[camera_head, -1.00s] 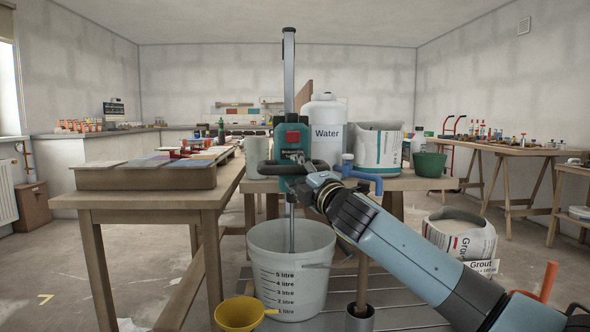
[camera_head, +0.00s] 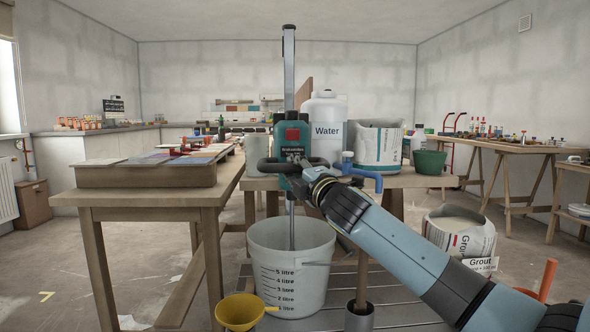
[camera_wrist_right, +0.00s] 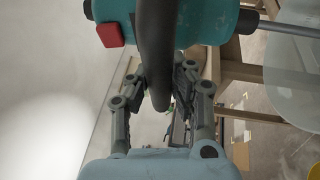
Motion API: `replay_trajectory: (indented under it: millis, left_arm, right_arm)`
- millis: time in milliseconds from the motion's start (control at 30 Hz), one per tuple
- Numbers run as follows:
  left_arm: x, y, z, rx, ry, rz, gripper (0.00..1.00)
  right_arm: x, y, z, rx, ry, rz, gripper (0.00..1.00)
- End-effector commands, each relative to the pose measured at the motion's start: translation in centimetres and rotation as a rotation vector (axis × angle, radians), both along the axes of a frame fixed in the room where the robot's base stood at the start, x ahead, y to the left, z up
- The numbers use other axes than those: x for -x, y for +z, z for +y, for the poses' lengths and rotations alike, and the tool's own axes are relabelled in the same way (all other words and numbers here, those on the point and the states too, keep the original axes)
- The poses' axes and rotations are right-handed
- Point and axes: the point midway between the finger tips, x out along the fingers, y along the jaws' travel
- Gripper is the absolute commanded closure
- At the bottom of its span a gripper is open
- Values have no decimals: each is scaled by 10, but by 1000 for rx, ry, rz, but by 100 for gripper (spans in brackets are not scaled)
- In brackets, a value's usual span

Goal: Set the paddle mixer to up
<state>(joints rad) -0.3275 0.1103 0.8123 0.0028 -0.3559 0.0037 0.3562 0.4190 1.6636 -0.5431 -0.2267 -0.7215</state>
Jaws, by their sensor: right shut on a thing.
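The paddle mixer (camera_head: 292,142) is a teal unit with a red patch and black handles, on an upright grey column (camera_head: 289,70). Its thin shaft (camera_head: 292,225) hangs down into a white graduated bucket (camera_head: 290,268), and its lower end is hidden there. My right gripper (camera_head: 312,168) reaches in from the lower right to the mixer's right handle. In the right wrist view my right gripper (camera_wrist_right: 161,92) is shut on the dark handle (camera_wrist_right: 157,55), with a finger on each side. The teal body (camera_wrist_right: 210,22) is right above. My left gripper is not in view.
A grout bag (camera_head: 460,236) is at right. A wooden table (camera_head: 150,198) stands at left.

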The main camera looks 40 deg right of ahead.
Motion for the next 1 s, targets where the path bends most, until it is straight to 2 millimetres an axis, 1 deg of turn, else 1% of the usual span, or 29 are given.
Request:
replay_trajectory:
  millis: [167,267,367,467,567,633,700,800,1000]
  left_arm:
    - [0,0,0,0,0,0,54]
    - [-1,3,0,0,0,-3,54]
    - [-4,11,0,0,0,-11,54]
    - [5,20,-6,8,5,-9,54]
    - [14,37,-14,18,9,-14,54]
    - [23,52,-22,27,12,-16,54]
    - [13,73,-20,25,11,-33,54]
    - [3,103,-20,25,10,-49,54]
    - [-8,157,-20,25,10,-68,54]
  right_arm:
    - [0,0,0,-1,0,0,100]
    - [0,3,0,-2,0,-1,100]
    - [0,14,0,-1,1,-3,100]
    - [0,32,0,-1,1,-7,100]
    - [0,57,0,-1,1,-10,100]
    - [0,77,0,-2,2,-12,100]
    - [0,97,0,-3,2,-13,100]
    - [0,127,0,-3,2,-13,100]
    - [0,178,0,-1,2,-10,100]
